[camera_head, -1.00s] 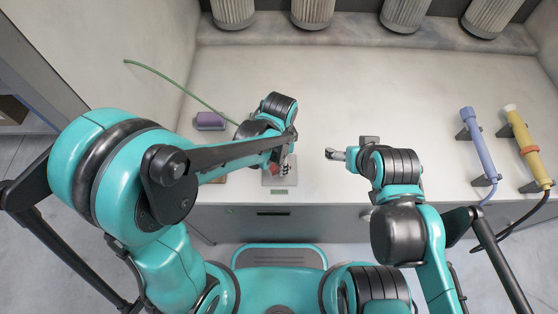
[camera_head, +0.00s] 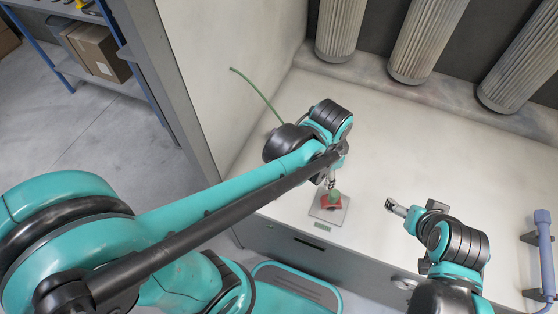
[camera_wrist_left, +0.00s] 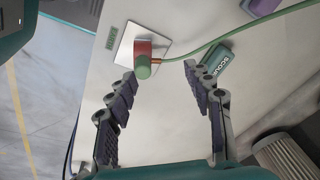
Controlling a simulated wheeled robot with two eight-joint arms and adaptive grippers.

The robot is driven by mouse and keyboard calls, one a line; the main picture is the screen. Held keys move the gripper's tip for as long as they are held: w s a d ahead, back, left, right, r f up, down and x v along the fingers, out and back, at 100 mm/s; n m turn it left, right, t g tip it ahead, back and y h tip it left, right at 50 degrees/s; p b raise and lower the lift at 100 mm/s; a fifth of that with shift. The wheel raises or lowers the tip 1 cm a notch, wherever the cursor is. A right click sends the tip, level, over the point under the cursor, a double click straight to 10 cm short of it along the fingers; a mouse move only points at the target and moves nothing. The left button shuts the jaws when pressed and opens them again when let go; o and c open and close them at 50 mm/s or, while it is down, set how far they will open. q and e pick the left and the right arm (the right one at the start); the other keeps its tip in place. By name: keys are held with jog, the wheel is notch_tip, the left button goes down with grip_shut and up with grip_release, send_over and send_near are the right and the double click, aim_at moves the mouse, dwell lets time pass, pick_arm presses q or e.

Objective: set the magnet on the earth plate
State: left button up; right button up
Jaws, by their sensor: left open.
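The magnet (camera_wrist_left: 144,58), a red block with a green round knob, appears to stand on the earth plate (camera_wrist_left: 124,52), a pale square plate with a small green label beside it. In the head view the red magnet (camera_head: 329,204) also shows on the plate (camera_head: 319,213), partly behind the gripper. A green cable (camera_wrist_left: 200,45) runs to the magnet. My left gripper (camera_wrist_left: 161,77) is open, with nothing between its fingers, and the magnet is just beyond its tips. My right gripper (camera_head: 396,208) is over the bench to the right, apart from the plate; its jaws are too small to read.
A dark green lettered item (camera_wrist_left: 215,63) lies near the left gripper's right finger in the wrist view. A purple block (camera_wrist_left: 262,5) is at the top. A blue-violet cylinder (camera_head: 545,250) is at the right edge. The bench between the arms is clear.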

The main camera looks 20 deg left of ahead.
pick_arm(q)
jog(key=s+a+r+n+t, duration=0.2)
jog(key=a+n, duration=0.3)
jog(key=a, duration=0.1)
jog(key=s+a+r+n+t, duration=0.2)
jog(key=s+a+n+t, duration=0.1)
jog(key=a+n, duration=0.2)
jog(key=shift+a+r, duration=0.25)
jog(key=shift+a, duration=0.7)
jog(key=shift+f, duration=0.25)
